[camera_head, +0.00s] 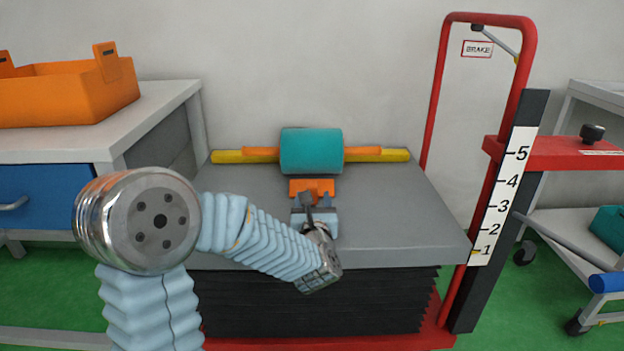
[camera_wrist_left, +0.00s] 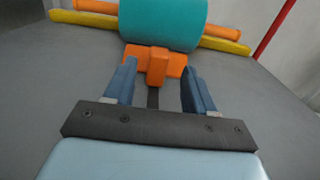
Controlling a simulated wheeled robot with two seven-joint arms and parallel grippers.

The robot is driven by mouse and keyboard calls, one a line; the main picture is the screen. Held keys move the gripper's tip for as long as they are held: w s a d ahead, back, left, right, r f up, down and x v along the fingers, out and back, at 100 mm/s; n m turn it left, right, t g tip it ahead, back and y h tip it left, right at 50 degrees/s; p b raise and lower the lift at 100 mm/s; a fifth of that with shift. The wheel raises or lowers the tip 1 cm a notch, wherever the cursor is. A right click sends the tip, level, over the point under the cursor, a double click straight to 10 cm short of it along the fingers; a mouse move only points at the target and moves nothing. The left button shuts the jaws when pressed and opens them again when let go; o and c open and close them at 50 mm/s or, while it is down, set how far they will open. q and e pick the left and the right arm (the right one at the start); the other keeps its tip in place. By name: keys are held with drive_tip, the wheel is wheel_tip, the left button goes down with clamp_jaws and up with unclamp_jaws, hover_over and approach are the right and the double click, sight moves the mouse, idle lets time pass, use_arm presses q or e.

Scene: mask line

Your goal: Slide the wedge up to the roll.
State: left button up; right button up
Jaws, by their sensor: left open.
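The roll (camera_head: 311,151) is a teal cylinder with an orange bar out of each end, lying across the grey platform; it fills the top of the left wrist view (camera_wrist_left: 165,20). The orange wedge (camera_head: 312,184) lies just in front of its middle, and also shows in the wrist view (camera_wrist_left: 157,66). I cannot tell whether wedge and roll touch. My left gripper (camera_head: 316,199) points at the roll; in the wrist view its blue fingers (camera_wrist_left: 160,72) are open, one on each side of the wedge's narrow stem, with gaps. My right gripper is not in view.
A yellow bar (camera_head: 228,156) runs along the platform's back behind the roll. The grey platform (camera_head: 400,220) is bare on both sides. A red frame and numbered scale (camera_head: 502,195) stand right; an orange crate (camera_head: 65,95) sits on a bench left.

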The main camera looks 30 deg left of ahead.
sight(312, 188)
use_arm(q)
drive_tip(key=x, duration=0.9)
drive_tip(key=shift+w+p, duration=0.1)
drive_tip(key=shift+p, duration=0.3)
clamp_jaws()
